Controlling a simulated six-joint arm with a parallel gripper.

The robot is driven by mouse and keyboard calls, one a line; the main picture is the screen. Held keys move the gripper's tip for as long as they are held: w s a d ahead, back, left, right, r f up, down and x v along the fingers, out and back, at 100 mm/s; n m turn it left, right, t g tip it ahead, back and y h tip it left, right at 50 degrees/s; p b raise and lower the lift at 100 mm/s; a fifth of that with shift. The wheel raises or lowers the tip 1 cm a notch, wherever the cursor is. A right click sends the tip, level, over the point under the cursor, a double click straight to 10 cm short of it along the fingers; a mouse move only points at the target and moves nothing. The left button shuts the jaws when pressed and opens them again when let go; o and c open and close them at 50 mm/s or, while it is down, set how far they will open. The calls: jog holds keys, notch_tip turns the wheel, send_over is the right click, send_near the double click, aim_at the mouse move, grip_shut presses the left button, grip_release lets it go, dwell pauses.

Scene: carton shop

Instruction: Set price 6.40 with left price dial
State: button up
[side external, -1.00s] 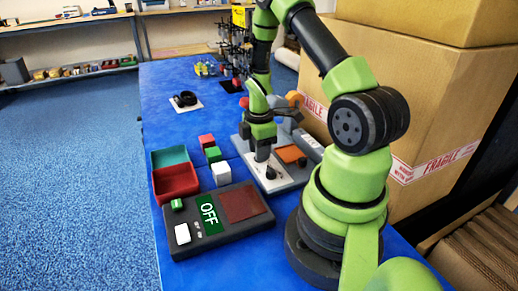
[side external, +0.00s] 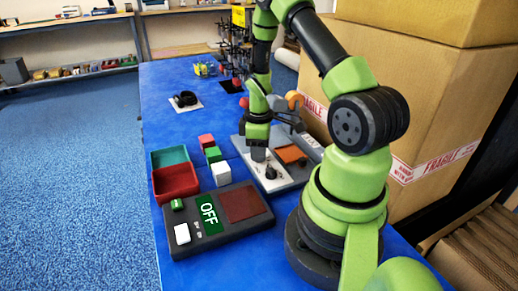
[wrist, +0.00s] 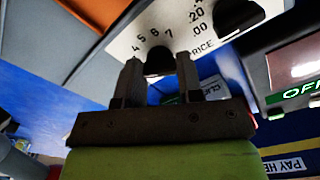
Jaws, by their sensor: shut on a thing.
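The price panel (side external: 276,184) is a white plate on a grey base in the side view. In the wrist view it shows PRICE, the digits 4, 5, 6, 7 and the marks .20 and .00. My gripper (wrist: 158,60) is shut on the left price dial (wrist: 158,65), a black knob beside the whole digits. In the side view my gripper (side external: 258,156) is at the plate, fingers down. The right dial (wrist: 237,14), another black knob, is free beside the cents marks. The setting of the left dial cannot be read; the fingers hide part of it.
A dark console (side external: 220,226) with a green OFF display (side external: 209,213) lies in front. Red (side external: 175,182) and teal (side external: 170,155) trays and several small blocks stand to the left. A large carton (side external: 425,110) stands behind the arm.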

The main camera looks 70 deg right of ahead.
jog(key=m, duration=0.4)
jog(key=shift+m, duration=0.3)
jog(key=m, duration=0.4)
jog(key=shift+m, duration=0.3)
jog(key=m, duration=0.4)
jog(key=shift+m, duration=2.4)
jog(key=o, duration=0.9)
jog(key=shift+o, duration=0.2)
